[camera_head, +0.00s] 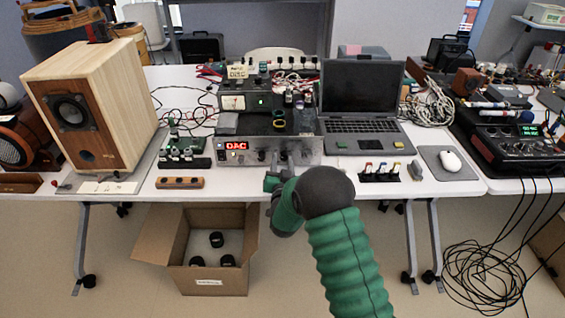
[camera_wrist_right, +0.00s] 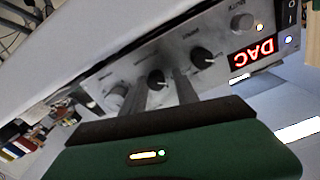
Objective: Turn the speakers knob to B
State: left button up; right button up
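The silver amplifier (camera_head: 305,150) stands on the white table, its front facing me, with a red lit "DAC" display (camera_head: 237,146). In the right wrist view its panel is turned nearly upside down and carries a black knob (camera_wrist_right: 157,78), a second black knob (camera_wrist_right: 203,56) and silver knobs (camera_wrist_right: 115,97). The knob labels are too blurred to read, so I cannot tell which is the speakers knob. My right gripper (camera_head: 273,180) is just in front of the panel. In the wrist view its fingers (camera_wrist_right: 158,84) are apart, on either side of the first black knob; I cannot tell contact. My left gripper is not in view.
A wooden speaker (camera_head: 95,105) stands at left and a laptop (camera_head: 362,100) right of the amplifier. A small wooden block (camera_head: 180,182) lies near the front edge. An open cardboard box (camera_head: 212,270) is on the floor. A mouse (camera_head: 451,161) and mixer (camera_head: 515,145) are at right.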

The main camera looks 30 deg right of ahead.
jog(key=shift+c, duration=1.2)
jog(key=shift+d, duration=0.3)
grip_shut()
jog(key=shift+s+d, duration=0.1)
jog(key=shift+d, duration=0.05)
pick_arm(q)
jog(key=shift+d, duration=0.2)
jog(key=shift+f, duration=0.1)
pick_arm(e)
jog(key=shift+a+f, duration=0.1)
jog(key=shift+a, duration=0.1)
